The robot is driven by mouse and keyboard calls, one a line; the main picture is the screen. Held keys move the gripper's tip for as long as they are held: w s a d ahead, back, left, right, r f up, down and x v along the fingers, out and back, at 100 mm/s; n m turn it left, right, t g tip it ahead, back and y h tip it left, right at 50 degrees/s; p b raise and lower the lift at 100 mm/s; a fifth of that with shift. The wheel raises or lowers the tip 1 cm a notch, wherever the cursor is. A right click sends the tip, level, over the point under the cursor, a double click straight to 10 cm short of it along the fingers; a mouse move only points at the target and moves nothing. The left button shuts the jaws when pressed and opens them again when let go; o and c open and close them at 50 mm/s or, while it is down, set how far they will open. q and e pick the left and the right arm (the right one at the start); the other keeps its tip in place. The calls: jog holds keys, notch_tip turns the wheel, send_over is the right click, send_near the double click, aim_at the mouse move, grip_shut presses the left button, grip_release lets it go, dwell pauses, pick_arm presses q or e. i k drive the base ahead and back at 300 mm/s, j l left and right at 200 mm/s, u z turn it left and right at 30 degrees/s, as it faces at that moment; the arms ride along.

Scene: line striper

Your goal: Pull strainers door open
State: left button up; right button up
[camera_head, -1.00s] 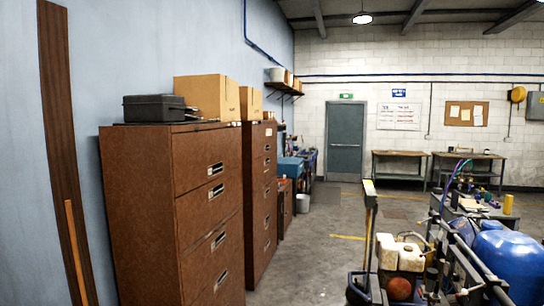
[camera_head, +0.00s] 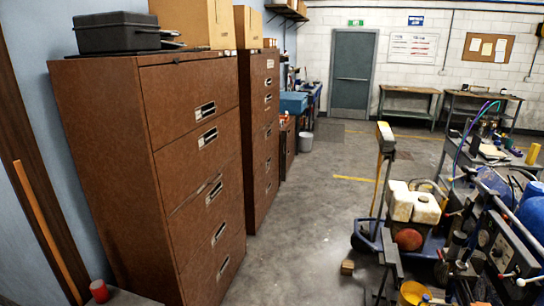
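A brown filing cabinet (camera_head: 100,150) stands at the near left, with several wide fronts and silver-and-black handles such as the one (camera_head: 205,111) on its top front. A second brown cabinet (camera_head: 250,150) stands just behind it, narrower in view, with handles and a small pale label near its top. The fronts of both look closed. I cannot read any strainers label, so I cannot tell which door is the strainers door. Neither of my grippers shows in the view.
A black case (camera_head: 117,33) and a cardboard box (camera_head: 190,20) sit on the near cabinet. A blue line striper (camera_head: 372,240) with a white tank and a cluttered cart (camera_head: 490,150) stand at right. Open concrete floor (camera_head: 310,215) lies between. A grey door (camera_head: 352,70) is at the back.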

aim_at(178, 100)
jog(key=i+u, duration=0.15)
jog(key=i, duration=0.3)
jog(key=i+l+u, duration=0.2)
jog(key=i, duration=0.25)
jog(key=i+u, duration=0.15)
jog(key=i, duration=0.35)
jog(key=i+l+u, duration=0.15)
jog(key=i, duration=0.25)
jog(key=i+l+u, duration=0.15)
jog(key=i+l, duration=0.15)
jog(key=i, duration=0.15)
jog(key=i+l+u, duration=0.25)
jog(key=u, duration=0.15)
jog(key=i+l+u, duration=0.6)
jog(key=l+u, duration=0.25)
jog(key=i+l+u, duration=0.15)
jog(key=l+u, duration=0.25)
